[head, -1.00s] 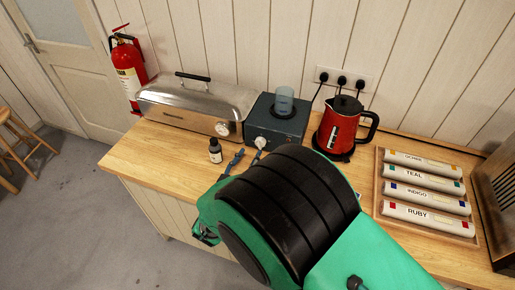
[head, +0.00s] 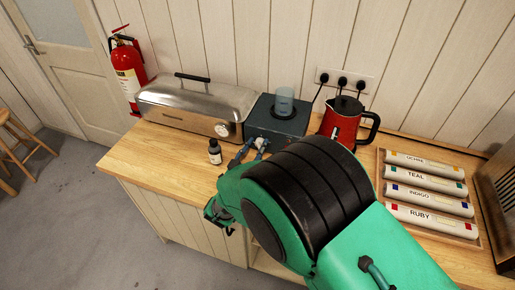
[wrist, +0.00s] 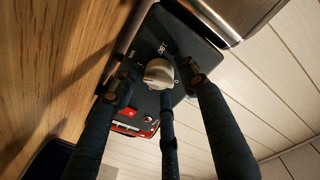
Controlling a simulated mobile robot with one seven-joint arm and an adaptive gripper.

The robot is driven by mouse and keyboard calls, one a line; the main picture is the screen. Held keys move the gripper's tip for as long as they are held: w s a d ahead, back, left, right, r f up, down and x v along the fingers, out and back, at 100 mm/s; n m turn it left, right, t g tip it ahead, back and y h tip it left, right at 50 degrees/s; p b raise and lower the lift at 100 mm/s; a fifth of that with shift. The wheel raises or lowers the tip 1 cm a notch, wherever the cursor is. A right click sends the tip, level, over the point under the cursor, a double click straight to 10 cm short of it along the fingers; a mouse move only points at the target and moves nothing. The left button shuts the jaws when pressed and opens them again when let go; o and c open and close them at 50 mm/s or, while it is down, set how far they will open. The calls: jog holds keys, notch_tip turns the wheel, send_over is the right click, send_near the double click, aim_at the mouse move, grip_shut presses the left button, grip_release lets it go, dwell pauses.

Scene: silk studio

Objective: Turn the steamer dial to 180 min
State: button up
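The pale round dial (wrist: 158,73) is on the front panel of a dark blue box (wrist: 180,40); a printed mark that seems to read 180 is beside it. In the head view the dial (head: 261,142) is low on the box (head: 277,122), partly hidden by my fingers. My gripper (wrist: 158,84) is open, with dark fingers on both sides of the dial and a third finger just below it in the wrist view. Gaps show beside the dial; I cannot tell whether the third finger touches it. The dial's pointer is too unclear to read.
A metal lidded case (head: 190,108) with a round gauge stands left of the box. A red kettle (head: 342,122) stands close on the right. A small dark bottle (head: 215,152) is left of my fingers. A tray (head: 380,200) of labelled rolls lies at the right.

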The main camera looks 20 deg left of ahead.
jog(key=c, duration=0.7)
jog(key=shift+m+b, duration=0.35)
jog(key=shift+m, duration=0.15)
jog(key=m+b, duration=0.1)
jog(key=m, duration=0.1)
jog(key=shift+m+b, duration=0.35)
jog(key=shift+m, duration=0.05)
jog(key=m+b, duration=0.1)
jog(key=m, duration=0.2)
jog(key=shift+r, duration=0.1)
jog(key=m, duration=0.4)
jog(key=shift+m+g+y, duration=0.3)
jog(key=shift+m, duration=0.1)
jog(key=shift+d+m, duration=0.15)
jog(key=shift+m, duration=1.55)
jog(key=shift+c, duration=0.3)
